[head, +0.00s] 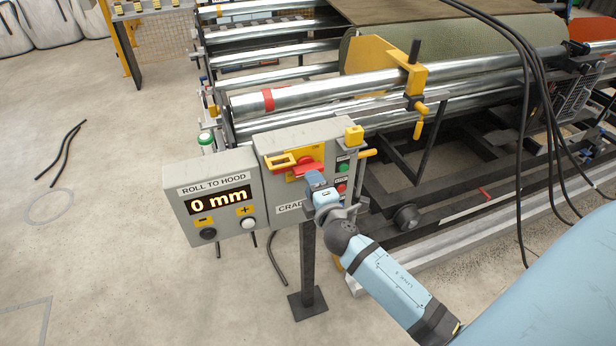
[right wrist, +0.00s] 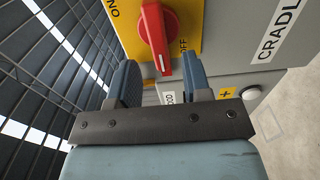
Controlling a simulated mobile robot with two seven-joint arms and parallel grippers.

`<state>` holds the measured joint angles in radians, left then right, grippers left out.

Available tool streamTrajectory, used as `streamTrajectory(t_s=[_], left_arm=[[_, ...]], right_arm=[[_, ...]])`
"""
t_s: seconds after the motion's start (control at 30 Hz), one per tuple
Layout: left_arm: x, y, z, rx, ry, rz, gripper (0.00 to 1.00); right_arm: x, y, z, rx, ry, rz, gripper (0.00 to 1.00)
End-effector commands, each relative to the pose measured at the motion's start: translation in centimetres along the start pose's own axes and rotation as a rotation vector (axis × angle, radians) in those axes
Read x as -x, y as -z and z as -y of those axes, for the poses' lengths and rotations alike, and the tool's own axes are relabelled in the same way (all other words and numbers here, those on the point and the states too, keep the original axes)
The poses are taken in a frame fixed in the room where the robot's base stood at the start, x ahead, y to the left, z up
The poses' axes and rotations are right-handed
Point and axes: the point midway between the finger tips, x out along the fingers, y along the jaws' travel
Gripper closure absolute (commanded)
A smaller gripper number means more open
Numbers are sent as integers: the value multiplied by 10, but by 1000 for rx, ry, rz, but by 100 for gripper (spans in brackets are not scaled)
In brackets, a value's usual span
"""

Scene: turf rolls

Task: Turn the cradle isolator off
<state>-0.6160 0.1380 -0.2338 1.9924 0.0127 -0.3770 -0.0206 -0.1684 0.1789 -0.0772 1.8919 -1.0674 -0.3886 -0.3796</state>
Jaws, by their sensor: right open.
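The cradle isolator is a red rotary handle (head: 308,166) on a yellow plate, on a grey box whose "CRADLE" label is partly hidden by my gripper. In the right wrist view the red handle (right wrist: 157,36) has a white mark at its lower end. "ON" stands left of it and "OFF" to its right on the yellow plate (right wrist: 188,22). I cannot tell which setting the mark shows. My right gripper (head: 315,182) is open in front of the handle. Its fingertips (right wrist: 160,80) are spread to either side of the handle's lower end, without clear contact. My left gripper is out of view.
The "ROLL TO HOOD" display (head: 218,200) reads 0 mm, with black and white buttons below. Green and red buttons (head: 342,167) sit right of the isolator. A roller machine (head: 330,95) stands close behind. Black cables hang at right. Open floor (head: 110,220) lies left.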

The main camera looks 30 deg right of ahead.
Motion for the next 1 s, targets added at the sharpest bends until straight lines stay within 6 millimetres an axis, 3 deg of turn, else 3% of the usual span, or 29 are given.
streamTrajectory(t_s=[0.2,0.4,0.6,1.0], left_arm=[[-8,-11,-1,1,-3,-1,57],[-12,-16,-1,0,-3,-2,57],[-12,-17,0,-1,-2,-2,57],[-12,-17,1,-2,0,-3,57]], right_arm=[[52,0,4,-2,2,0,55],[82,0,2,1,1,0,55],[92,0,0,2,0,0,55],[92,0,0,1,0,0,55]])
